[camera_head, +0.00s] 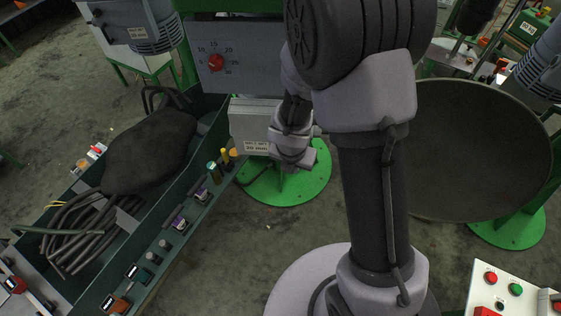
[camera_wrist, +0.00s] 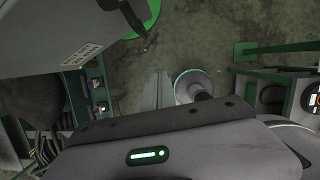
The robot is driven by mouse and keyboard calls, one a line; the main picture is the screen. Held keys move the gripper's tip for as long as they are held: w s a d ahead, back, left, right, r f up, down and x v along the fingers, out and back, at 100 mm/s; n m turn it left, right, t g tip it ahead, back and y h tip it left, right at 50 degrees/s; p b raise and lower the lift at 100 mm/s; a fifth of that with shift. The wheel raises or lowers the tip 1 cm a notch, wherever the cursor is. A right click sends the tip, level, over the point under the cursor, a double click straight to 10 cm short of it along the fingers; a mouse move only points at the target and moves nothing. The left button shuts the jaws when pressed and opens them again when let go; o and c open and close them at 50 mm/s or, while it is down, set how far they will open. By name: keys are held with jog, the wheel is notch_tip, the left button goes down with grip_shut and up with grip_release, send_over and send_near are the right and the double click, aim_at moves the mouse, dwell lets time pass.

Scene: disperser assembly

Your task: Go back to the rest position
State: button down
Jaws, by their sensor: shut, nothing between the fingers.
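My gripper (camera_wrist: 158,76) shows in the wrist view with its two grey fingers together and nothing between them. It is over open concrete floor and touches nothing there. In the head view my arm stands in the middle, bent over at the top. Its wrist is in front of the green round machine base, beside a light grey labelled box (camera_head: 250,125). The fingertips cannot be made out in that view. The labelled box also fills the upper left of the wrist view (camera_wrist: 45,40).
A grey panel with a red knob (camera_head: 216,62) is above the box. A green trough (camera_head: 205,210) with a dark sack (camera_head: 150,150), hoses (camera_head: 80,230) and small tools is at left. A large dark bowl (camera_head: 475,150) and a button box (camera_head: 500,290) are at right.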

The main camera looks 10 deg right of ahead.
jog(key=s+d+f+m+t+b, duration=0.1)
jog(key=s+d+f+m+b, duration=0.15)
jog(key=m+b, duration=0.8)
jog(key=s+d+f+m+b, duration=0.1)
jog(key=f+m+b, duration=0.2)
jog(key=m+b, duration=0.75)
jog(key=s+a+f+m+t+y+b, duration=0.2)
jog(key=s+a+f+m+b, duration=0.3)
jog(key=b, duration=1.9)
jog(key=s+f+m+y, duration=0.1)
jog(key=s+f+m, duration=0.4)
jog(key=m, duration=0.3)
jog(key=shift+s+a+f, duration=0.2)
jog(key=shift+s+f, duration=0.1)
jog(key=shift+s, duration=0.1)
